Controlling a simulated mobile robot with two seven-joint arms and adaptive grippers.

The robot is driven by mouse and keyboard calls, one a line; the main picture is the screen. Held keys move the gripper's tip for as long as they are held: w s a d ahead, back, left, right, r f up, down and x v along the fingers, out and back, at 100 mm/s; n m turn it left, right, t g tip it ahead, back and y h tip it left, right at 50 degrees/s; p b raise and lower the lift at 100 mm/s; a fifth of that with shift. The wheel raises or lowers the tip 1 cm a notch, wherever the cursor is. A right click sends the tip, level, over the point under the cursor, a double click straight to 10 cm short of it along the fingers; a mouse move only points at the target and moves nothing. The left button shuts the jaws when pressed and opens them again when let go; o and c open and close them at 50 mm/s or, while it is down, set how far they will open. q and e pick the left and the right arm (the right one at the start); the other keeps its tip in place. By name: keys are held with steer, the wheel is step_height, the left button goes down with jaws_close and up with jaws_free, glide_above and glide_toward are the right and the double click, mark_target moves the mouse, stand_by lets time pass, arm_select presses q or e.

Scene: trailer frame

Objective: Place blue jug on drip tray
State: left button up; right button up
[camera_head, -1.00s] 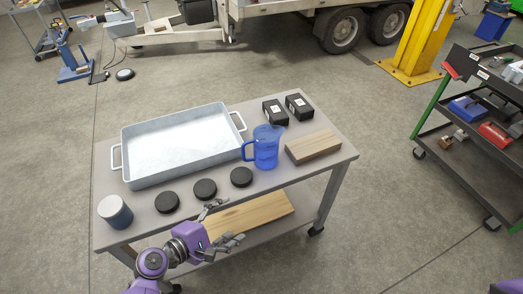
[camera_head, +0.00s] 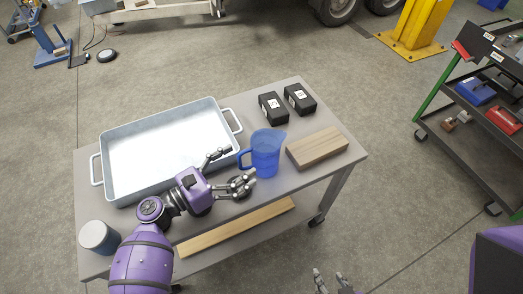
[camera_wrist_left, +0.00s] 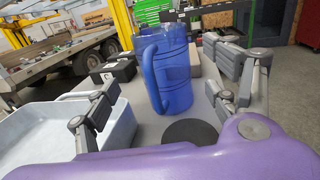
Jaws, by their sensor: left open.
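The blue jug (camera_head: 266,153) stands upright on the cart top, right of the drip tray, its handle facing left. The drip tray (camera_head: 118,192) is a shallow grey metal pan with end handles, and it is empty. My left gripper (camera_head: 234,170) is open just left of the jug, its fingers pointing at the handle side. In the left wrist view the jug (camera_wrist_left: 176,80) stands beyond and between the spread fingers (camera_wrist_left: 165,95), with no clear contact. My right gripper (camera_head: 331,279) shows only its fingertips at the bottom edge, apart and empty.
A wooden block (camera_head: 317,148) lies close right of the jug. Two black boxes (camera_head: 273,107) stand behind it. A black disc (camera_wrist_left: 190,132) lies in front of the jug. A grey-blue can (camera_head: 99,237) stands at the cart's front left corner.

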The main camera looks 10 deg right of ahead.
mark_target(254, 156)
arm_select(q)
steer(key=x, duration=0.4)
steer(key=p+x, duration=0.1)
steer(key=x, duration=0.1)
steer(key=shift+s+d, duration=0.25)
steer(key=shift+s, duration=0.05)
steer(key=shift+c, duration=0.5)
steer(key=shift+r, duration=0.1)
steer(key=c, duration=1.4)
steer(key=shift+o, duration=0.2)
steer(key=shift+r, duration=0.1)
